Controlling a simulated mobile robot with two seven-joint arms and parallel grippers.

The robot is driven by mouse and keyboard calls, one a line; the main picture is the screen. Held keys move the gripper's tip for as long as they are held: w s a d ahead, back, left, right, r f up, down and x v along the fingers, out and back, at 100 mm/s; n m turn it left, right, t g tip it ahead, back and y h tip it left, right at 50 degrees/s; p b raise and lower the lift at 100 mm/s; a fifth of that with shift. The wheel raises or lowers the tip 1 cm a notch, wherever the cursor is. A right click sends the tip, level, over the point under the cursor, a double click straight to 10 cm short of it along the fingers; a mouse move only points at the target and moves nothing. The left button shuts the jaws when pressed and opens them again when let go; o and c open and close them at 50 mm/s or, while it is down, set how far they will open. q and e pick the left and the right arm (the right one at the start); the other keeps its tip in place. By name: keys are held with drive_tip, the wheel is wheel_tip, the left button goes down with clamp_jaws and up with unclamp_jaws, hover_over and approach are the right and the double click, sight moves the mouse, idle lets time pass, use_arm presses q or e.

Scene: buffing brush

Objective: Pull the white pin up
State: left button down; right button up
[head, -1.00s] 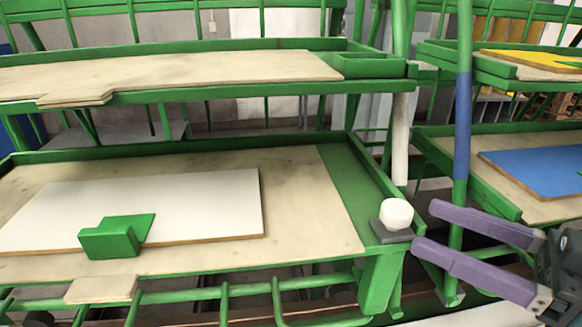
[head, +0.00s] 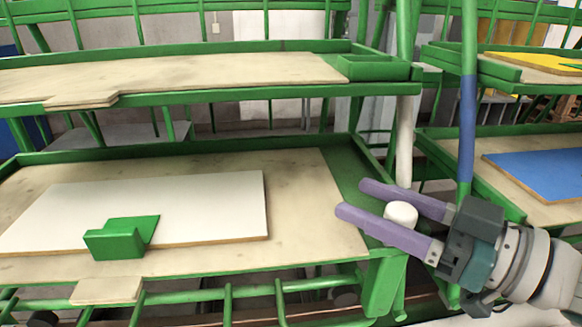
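The white pin (head: 400,214) has a rounded white head and stands at the right front corner of the lower green-framed shelf. My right gripper (head: 352,198) comes in from the right with its two purple fingers apart. The pin's head shows between the fingers, nearer their base than their tips. My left gripper is not in the head view.
A white board (head: 200,195) lies on the lower shelf (head: 315,215), with a green block (head: 118,240) on its front edge. A green post with a blue band (head: 467,125) stands behind my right gripper. A blue board (head: 545,172) lies on the right-hand rack.

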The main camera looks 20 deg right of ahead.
clamp_jaws()
idle(1.1)
